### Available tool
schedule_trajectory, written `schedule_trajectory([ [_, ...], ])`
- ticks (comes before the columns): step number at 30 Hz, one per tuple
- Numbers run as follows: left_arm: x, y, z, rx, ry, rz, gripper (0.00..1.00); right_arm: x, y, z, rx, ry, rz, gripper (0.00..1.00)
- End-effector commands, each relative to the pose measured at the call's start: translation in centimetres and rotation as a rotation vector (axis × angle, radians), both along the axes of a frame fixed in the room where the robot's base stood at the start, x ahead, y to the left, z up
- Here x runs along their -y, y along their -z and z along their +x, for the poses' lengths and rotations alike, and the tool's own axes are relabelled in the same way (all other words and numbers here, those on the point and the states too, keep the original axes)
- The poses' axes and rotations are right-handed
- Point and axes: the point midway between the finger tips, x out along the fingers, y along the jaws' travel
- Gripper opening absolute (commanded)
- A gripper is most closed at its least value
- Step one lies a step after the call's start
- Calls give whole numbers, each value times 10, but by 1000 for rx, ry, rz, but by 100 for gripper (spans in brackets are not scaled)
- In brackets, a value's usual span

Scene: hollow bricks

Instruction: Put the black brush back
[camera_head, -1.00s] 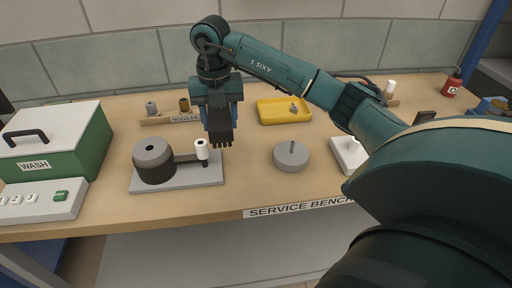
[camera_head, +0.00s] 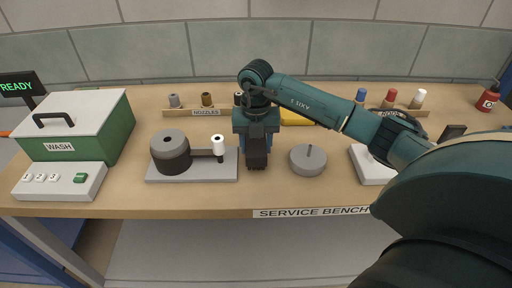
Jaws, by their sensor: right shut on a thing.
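My right gripper (camera_head: 257,164) points down over the middle of the bench, between the grey fixture and the grey disc. It is shut on a dark thing that I take to be the black brush; the dark fingers hide most of it and blend with it. At the back right a rack (camera_head: 420,112) holds upright pieces with blue (camera_head: 361,95), red (camera_head: 390,96) and white (camera_head: 419,97) tops; my right arm covers part of it. My left gripper is out of view.
The fixture (camera_head: 160,177) carries a dark drum (camera_head: 170,155) and a white roller (camera_head: 218,146). A grey disc (camera_head: 307,162) with a peg lies right of the gripper. The nozzle rack (camera_head: 190,112) and a yellow tray (camera_head: 298,118) are behind. A green wash box (camera_head: 108,140) stands left.

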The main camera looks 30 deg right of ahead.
Motion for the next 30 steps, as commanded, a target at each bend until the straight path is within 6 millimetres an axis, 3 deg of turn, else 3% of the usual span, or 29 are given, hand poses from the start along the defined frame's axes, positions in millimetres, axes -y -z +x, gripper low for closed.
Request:
schedule_trajectory([
  [4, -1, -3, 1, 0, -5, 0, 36, -1, 17, 0, -2, -2, 1, 24],
  [14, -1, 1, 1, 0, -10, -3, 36, 0, 21, 0, 0, -1, 0, 24],
  [15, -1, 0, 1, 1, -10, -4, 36, 0, 21, 0, -1, -1, 1, 50],
  [23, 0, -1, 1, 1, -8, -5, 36, 0, 20, 0, -1, -1, 0, 71],
  [30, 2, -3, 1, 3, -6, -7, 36, 0, 18, 0, -1, -1, 1, 71],
])
